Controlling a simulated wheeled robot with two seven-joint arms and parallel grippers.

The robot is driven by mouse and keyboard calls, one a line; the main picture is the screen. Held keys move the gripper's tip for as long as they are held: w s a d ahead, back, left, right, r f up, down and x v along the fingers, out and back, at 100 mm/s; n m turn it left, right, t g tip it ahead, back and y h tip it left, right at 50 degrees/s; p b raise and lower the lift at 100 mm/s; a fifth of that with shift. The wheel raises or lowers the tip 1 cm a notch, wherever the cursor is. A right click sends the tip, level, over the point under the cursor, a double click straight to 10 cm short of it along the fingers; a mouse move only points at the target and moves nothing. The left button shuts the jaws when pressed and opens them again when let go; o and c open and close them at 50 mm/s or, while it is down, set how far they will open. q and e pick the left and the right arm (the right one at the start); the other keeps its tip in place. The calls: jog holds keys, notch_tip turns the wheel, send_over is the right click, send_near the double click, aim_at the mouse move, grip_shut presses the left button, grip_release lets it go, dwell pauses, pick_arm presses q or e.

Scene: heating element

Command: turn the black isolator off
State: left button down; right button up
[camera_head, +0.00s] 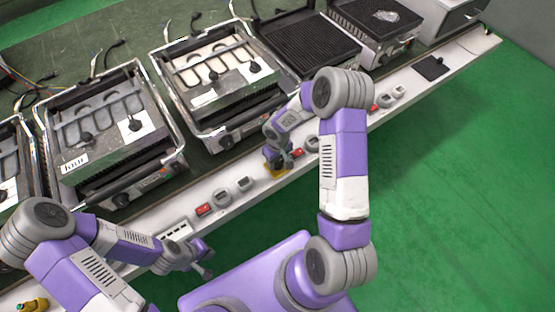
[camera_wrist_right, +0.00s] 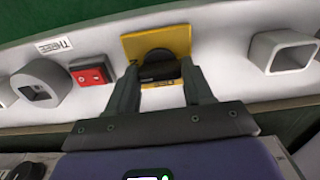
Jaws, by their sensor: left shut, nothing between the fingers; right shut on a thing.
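The black isolator (camera_wrist_right: 157,57) is a dark round knob on a yellow plate (camera_wrist_right: 150,40), fixed to the white front rail. My right gripper (camera_wrist_right: 159,74) is shut on the knob, one finger on each side of it. The fingers hide part of the knob, so its exact angle is hard to tell. In the head view the yellow plate (camera_head: 276,171) shows just below the right gripper (camera_head: 277,158). My left gripper (camera_head: 207,262) is shut and empty near the rail at the lower left, away from this isolator.
Beside the isolator are a red switch (camera_wrist_right: 92,71), a grey round socket (camera_wrist_right: 40,84) and a grey rectangular socket (camera_wrist_right: 293,52). A "Three" label (camera_wrist_right: 56,45) is above. Several grills stand behind the rail, including one with heating elements (camera_head: 215,70). Another yellow isolator (camera_head: 34,305) is at lower left.

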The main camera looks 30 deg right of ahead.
jog(key=n+p, duration=0.1)
jog(key=n, duration=0.3)
jog(key=shift+n, duration=0.4)
jog(key=n+p, duration=0.1)
jog(key=n, duration=0.3)
jog(key=shift+n, duration=0.3)
jog(key=n+p, duration=0.2)
jog(key=n, duration=0.2)
jog(key=shift+n+p, duration=0.65)
jog(key=shift+n, duration=1.45)
jog(key=o, duration=1)
jog(key=shift+o, duration=0.2)
